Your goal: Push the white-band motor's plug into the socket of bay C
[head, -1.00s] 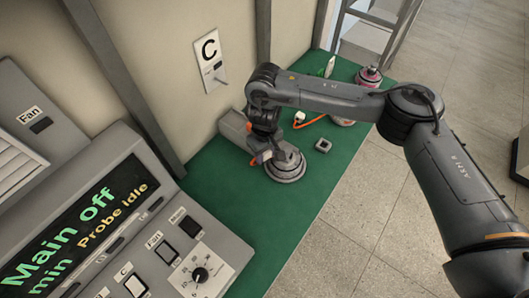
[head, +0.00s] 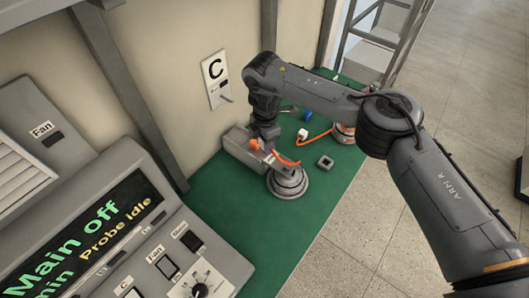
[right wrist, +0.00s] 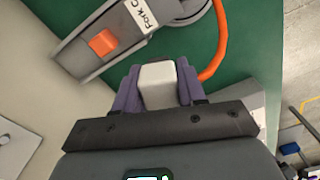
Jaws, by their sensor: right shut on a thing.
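My right gripper (right wrist: 158,92) is shut on a white plug (right wrist: 158,82), with purple fingers on either side of it. The plug's orange cable (right wrist: 214,55) runs up past the fingers in the right wrist view. In the head view, my right gripper (head: 268,147) is above the bench beside a grey round motor (head: 287,182), and the cable (head: 287,161) loops near it. The motor's band is not clear. My left gripper is out of view.
Another motor (head: 343,133) with a loose white plug (head: 302,134) lies further back. A small grey square block (head: 325,162) sits on the green bench (head: 245,230). A control console (head: 110,240) stands at lower left.

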